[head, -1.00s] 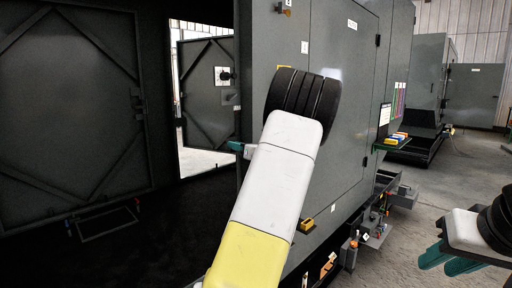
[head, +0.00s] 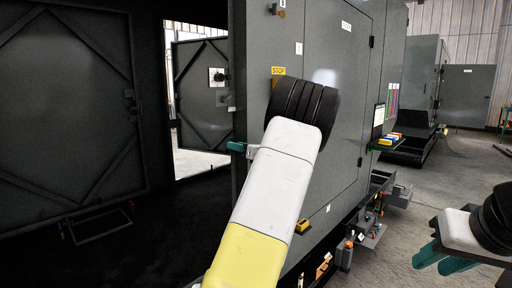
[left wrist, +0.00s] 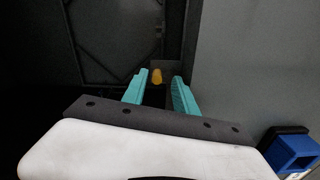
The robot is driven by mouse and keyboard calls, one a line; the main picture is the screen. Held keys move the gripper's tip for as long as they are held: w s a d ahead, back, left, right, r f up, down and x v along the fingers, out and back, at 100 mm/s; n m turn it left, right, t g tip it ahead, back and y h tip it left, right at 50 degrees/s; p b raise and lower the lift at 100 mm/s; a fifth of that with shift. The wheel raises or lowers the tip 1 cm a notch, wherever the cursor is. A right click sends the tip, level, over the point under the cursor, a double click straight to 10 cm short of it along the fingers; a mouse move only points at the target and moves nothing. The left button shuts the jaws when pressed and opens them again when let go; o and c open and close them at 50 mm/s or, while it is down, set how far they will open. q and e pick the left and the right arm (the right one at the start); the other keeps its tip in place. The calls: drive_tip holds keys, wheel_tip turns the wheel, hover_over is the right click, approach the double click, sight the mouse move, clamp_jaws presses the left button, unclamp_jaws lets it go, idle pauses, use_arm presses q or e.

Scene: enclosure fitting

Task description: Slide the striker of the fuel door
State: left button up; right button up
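My left gripper (head: 238,146) is at the near edge of the grey enclosure wall, mostly hidden behind my own forearm. In the left wrist view its teal fingers (left wrist: 160,77) are apart, with nothing held between them. A small yellow-orange knob (left wrist: 157,76) on a dark grey bracket shows in the gap between the fingertips, seemingly just beyond them. I cannot tell whether this is the striker or whether a finger touches it. My right gripper (head: 440,258) is at the lower right, open and empty, far from the enclosure.
A large dark door (head: 65,100) with diagonal braces stands at left. Another braced door (head: 205,95) shows through the opening. A blue box (left wrist: 295,152) is at the lower right of the wrist view. A shelf of coloured items (head: 388,142) juts from the enclosure.

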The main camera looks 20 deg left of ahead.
use_arm(q)
drive_tip(key=v, duration=0.7)
